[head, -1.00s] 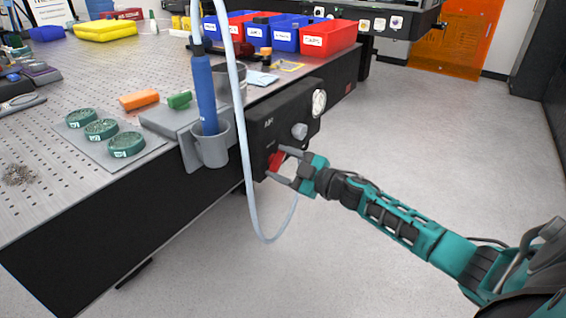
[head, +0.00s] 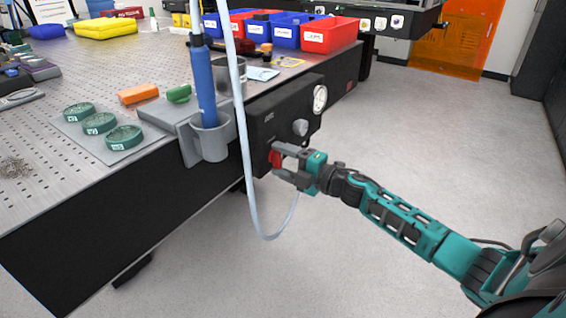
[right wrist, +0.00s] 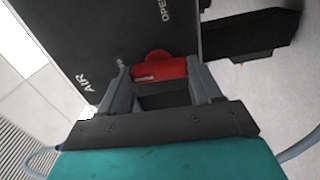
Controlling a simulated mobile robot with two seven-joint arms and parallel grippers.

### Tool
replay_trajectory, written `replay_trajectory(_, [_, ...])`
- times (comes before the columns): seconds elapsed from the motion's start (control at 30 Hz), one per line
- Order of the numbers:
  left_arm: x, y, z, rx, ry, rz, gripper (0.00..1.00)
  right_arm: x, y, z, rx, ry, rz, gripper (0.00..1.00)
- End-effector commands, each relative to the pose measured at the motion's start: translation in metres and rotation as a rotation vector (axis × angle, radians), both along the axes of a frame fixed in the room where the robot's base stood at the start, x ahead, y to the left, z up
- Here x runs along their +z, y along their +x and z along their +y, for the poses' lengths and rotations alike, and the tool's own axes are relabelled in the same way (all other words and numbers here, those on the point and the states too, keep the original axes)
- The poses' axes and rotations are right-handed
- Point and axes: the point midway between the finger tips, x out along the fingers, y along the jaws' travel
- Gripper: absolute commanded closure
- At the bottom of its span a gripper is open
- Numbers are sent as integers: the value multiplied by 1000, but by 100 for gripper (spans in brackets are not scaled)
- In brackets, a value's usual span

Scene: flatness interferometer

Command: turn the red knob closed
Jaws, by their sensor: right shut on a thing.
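The red knob (head: 275,157) sits low on the front of a black panel (head: 262,126) marked AIR, at the table's side. In the right wrist view the red knob (right wrist: 160,68) lies between my two fingers. My right gripper (head: 280,162) is shut on it, with one finger at each side; it also shows in the right wrist view (right wrist: 160,83). The word OPEN is printed on the panel near the knob. The finger tips partly hide the knob in the head view. My left gripper is not in view.
A pale hose (head: 243,130) hangs from above, loops down left of the knob and passes below my right gripper. A grey knob (head: 300,127) and a round gauge (head: 320,98) are on the same panel. A grey cup (head: 212,143) holds a blue tool (head: 204,85). The floor at right is clear.

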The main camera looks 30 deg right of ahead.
Motion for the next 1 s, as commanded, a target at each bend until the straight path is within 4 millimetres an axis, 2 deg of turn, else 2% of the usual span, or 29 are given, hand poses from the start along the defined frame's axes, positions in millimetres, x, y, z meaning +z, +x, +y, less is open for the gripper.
replay_trajectory(0.3, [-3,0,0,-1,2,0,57,-1,0,0,0,-69,-26,67])
replay_trajectory(0.7, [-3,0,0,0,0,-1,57,-1,0,0,0,-77,-30,67])
replay_trajectory(0.73, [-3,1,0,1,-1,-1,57,-1,0,0,0,-77,-29,35])
replay_trajectory(1.0, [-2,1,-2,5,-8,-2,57,-1,0,0,0,-73,-29,11])
